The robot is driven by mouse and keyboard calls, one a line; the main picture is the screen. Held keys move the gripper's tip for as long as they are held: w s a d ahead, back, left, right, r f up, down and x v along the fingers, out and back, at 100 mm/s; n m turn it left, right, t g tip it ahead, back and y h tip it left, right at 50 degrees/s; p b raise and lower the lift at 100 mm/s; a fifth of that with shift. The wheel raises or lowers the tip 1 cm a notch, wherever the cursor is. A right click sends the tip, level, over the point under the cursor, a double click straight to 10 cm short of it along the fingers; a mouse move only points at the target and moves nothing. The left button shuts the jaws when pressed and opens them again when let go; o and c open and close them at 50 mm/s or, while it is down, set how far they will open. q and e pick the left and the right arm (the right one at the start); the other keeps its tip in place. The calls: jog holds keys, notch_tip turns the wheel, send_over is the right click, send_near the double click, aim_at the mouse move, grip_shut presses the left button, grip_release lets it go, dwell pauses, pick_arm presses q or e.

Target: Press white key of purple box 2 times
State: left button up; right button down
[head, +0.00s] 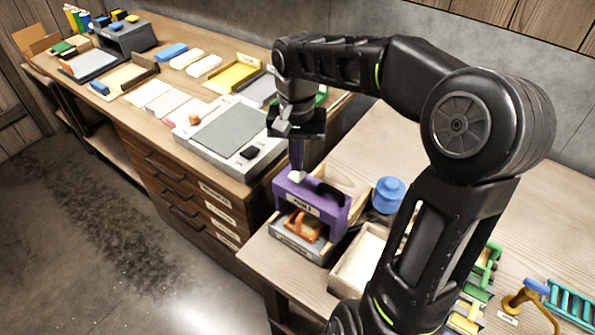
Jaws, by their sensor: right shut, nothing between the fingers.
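The purple box (294,191) stands on the front part of the wooden bench, with a label on its front face. Its white key (297,177) is on top at the left, and a dark key (329,193) is on top to the right. My right gripper (297,166) points down, shut and empty, directly over the white key. Its tips are at or just above the key; I cannot tell whether they touch. My left gripper is not in view.
An orange object (303,226) sits in the opening under the purple box. A blue round container (388,194) and a pale open tray (362,262) stand to the right. A grey panel (229,131) lies to the left. My right arm hides part of the bench.

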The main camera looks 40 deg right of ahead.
jog(key=shift+f, duration=0.15)
dwell(0.5)
jog(key=shift+f+b, duration=1.05)
jog(key=shift+f, duration=0.1)
jog(key=shift+r, duration=0.2)
jog(key=shift+r+p, duration=0.5)
jog(key=shift+p, duration=0.1)
jog(key=shift+f, duration=0.1)
